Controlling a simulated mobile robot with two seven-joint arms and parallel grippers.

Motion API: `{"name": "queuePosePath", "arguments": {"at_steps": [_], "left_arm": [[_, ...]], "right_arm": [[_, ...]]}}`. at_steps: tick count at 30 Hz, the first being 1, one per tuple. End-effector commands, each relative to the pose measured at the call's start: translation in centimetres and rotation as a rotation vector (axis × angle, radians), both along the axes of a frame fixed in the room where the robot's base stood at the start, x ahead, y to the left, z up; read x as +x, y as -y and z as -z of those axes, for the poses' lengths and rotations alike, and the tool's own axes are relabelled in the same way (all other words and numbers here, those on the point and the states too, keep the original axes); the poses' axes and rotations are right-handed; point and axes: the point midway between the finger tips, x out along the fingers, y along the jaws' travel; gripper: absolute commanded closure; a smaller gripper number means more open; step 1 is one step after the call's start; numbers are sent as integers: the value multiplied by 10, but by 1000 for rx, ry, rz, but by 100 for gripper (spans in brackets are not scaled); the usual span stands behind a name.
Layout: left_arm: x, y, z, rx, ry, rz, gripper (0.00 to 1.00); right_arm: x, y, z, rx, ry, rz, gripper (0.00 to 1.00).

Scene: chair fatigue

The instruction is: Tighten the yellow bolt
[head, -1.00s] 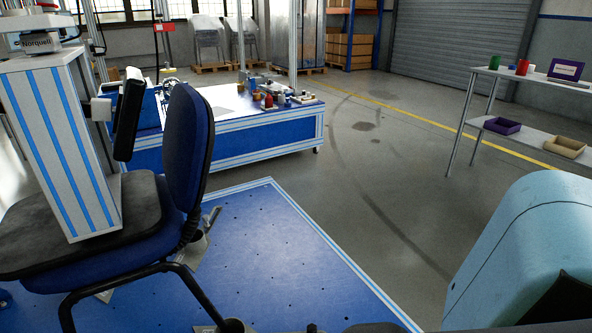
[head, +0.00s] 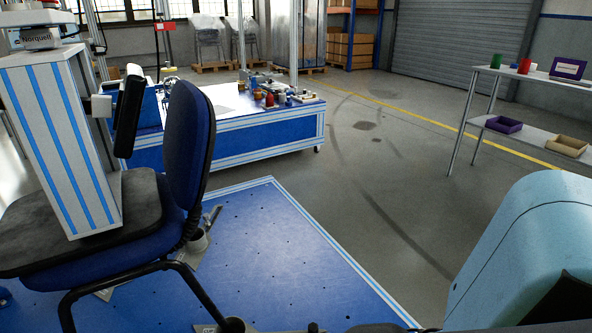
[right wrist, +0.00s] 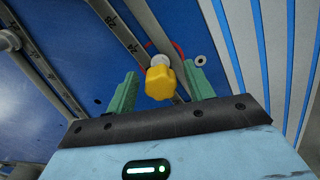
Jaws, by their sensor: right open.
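The yellow bolt (right wrist: 160,83) shows in the right wrist view as a lobed yellow knob with a pale round piece behind it. My right gripper (right wrist: 160,88) is open, with one green finger on each side of the knob. There is a visible gap between the knob and each finger. Whether the knob lies fully between the fingertips in depth is hard to tell. The bolt is not visible in the head view. My left gripper is in neither view.
A blue-sided workbench (head: 240,140) and a shelf table (head: 540,135) stand farther back. Open floor lies between them. Metal rails (right wrist: 120,35) run near the bolt.

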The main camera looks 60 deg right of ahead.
Motion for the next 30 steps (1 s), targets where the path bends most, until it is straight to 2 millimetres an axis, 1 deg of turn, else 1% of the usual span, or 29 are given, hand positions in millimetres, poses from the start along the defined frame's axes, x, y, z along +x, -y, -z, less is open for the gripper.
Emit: {"name": "queuePosePath", "arguments": {"at_steps": [7,16,19,26,28,30], "left_arm": [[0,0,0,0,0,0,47],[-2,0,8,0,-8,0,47],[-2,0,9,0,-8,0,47],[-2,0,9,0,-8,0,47],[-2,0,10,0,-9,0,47],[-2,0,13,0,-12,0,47]], "right_arm": [[1,0,0,0,1,-12,47],[1,0,1,0,0,-314,47],[1,0,0,0,0,-351,47],[1,0,0,0,1,-355,47],[1,0,0,0,2,-388,47],[1,0,1,0,0,-463,47]]}}
